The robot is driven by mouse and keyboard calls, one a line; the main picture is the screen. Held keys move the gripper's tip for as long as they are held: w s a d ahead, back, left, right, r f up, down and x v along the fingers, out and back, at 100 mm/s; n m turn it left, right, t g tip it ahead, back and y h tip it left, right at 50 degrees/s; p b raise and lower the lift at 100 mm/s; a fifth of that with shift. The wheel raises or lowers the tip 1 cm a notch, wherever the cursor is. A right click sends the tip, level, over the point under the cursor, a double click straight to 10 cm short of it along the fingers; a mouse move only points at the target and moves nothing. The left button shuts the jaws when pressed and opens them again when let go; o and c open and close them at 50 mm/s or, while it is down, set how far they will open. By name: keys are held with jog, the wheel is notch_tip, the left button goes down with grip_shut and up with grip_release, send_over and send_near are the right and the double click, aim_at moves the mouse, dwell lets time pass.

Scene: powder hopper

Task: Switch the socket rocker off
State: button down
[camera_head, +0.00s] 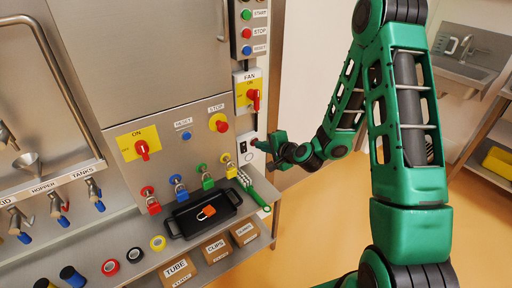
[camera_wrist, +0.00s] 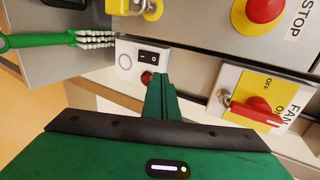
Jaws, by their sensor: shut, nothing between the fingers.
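The socket plate (camera_wrist: 130,60) is a pale panel with a round outlet and a black rocker (camera_wrist: 153,57) with white marks; which side is pressed in is too small to tell. In the head view the rocker (camera_head: 243,147) sits below the fan switch, left of my gripper (camera_head: 260,145). My gripper is shut and empty, its fingertips (camera_wrist: 161,78) beside the rocker in the wrist view. They look close to the plate; I cannot tell whether they touch. A small red round part (camera_wrist: 147,77) shows between the rocker and the fingertips.
The fan switch (camera_wrist: 250,108) with its red handle is close to the gripper. A red STOP button (camera_head: 219,124) and several padlocks with coloured tags are nearby. A green brush (camera_head: 253,190) and a black tray (camera_head: 202,216) lie on the shelf below.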

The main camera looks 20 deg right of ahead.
jog(key=v, duration=0.4)
jog(key=shift+r, duration=0.5)
jog(key=s+d+r+n+g+h, duration=0.1)
jog(key=s+d+r+g, duration=0.3)
jog(key=s, duration=0.9)
jog(key=s+d+r+n+g+h, duration=0.1)
jog(key=s+d+r+n+g, duration=0.3)
jog(key=s, duration=0.9)
jog(key=s+d+r+n+g+h, duration=0.2)
jog(key=s+d+r+g, duration=0.2)
jog(key=s+d, duration=0.4)
jog(key=s+r, duration=0.1)
jog(key=s, duration=0.4)
jog(key=shift+s+d+n, duration=0.2)
jog(key=shift+s+n, duration=0.2)
